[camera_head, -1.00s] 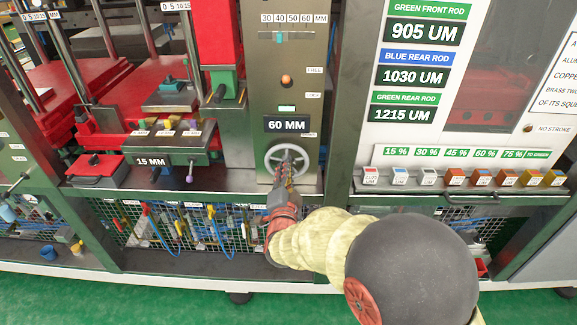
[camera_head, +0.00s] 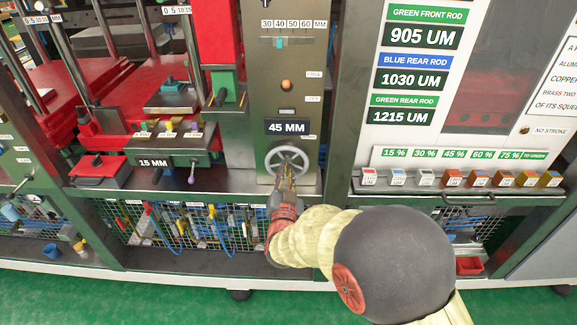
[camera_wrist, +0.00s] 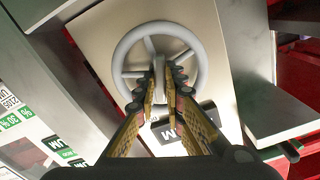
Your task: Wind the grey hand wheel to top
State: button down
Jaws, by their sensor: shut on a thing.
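The grey hand wheel (camera_head: 270,158) is mounted on the front of a beige panel (camera_head: 263,90), below a display (camera_head: 287,127) reading 45 MM. The wheel's round rim and spokes also show in the wrist view (camera_wrist: 121,56). My gripper (camera_head: 287,174) reaches the wheel from below in the head view. In the wrist view my gripper (camera_wrist: 163,88) has both fingers closed around a grey part of the wheel inside the lower rim; the fingertips hide its exact shape.
An orange button (camera_head: 286,85) is on the panel above the display. A dark box labelled 15 MM (camera_head: 155,163) stands to the left. A row of coloured blocks (camera_head: 453,178) sits on a ledge to the right. A metal ledge (camera_head: 240,182) runs below the wheel.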

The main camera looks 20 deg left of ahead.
jog(key=n+p, duration=0.1)
jog(key=n, duration=0.2)
jog(key=shift+f, duration=0.15)
jog(key=n+p, duration=0.2)
jog(key=n, duration=0.3)
dwell(0.5)
jog(key=n+p, duration=0.2)
jog(key=n, duration=0.2)
jog(key=shift+n, duration=0.4)
jog(key=shift+p, duration=0.4)
